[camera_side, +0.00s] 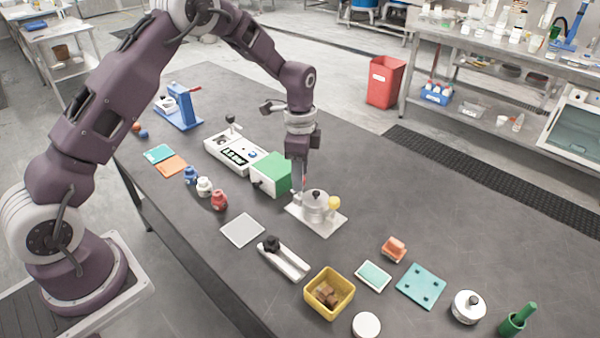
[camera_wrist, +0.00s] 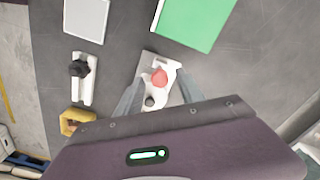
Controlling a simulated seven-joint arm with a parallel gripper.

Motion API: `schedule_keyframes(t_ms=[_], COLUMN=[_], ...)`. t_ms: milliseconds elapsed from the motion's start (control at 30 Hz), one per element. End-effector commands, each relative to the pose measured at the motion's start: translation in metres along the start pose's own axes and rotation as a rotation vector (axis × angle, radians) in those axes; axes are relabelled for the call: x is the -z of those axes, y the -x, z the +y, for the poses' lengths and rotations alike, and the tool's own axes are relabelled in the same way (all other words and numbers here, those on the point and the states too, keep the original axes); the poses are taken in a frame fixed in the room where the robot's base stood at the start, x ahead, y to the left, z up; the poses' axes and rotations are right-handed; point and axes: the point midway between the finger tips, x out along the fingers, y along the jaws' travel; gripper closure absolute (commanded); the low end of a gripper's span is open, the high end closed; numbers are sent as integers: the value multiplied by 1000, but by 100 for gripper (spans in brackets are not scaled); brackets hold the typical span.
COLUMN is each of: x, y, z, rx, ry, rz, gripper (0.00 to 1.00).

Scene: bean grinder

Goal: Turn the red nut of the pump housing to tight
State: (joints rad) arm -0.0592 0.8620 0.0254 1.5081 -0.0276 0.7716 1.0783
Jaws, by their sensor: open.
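The pump housing appears to be the pale plate with a silver round body (camera_side: 316,210) in the middle of the table, with a dark knob and a yellow ball on it. In the wrist view its white plate (camera_wrist: 149,58) carries a red nut (camera_wrist: 160,77) and a dark knob (camera_wrist: 149,102). My gripper (camera_side: 303,192) points down at the housing's far-left side. In the wrist view my gripper (camera_wrist: 159,77) is open, one finger on each side of the red nut, with visible gaps. I cannot tell whether the fingertips are down at the nut's height. The nut is mostly hidden in the side view.
A green-faced box (camera_side: 272,173) stands close behind-left of the housing. A grey square plate (camera_side: 242,230), a slotted white block with a black knob (camera_side: 284,261) and a yellow bin (camera_side: 330,292) lie nearer.

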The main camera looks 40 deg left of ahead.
Motion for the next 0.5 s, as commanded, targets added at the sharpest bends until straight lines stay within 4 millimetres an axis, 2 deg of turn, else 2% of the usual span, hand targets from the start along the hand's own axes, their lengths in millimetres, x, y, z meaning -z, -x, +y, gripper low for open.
schedule_keyframes(t_ms=[233, 467, 500], x=[0, 0, 0], y=[-2, -2, -2], z=[0, 0, 0], rx=[0, 0, 0], ry=[1, 1, 1], rz=[0, 0, 0], gripper=[55, 100, 100])
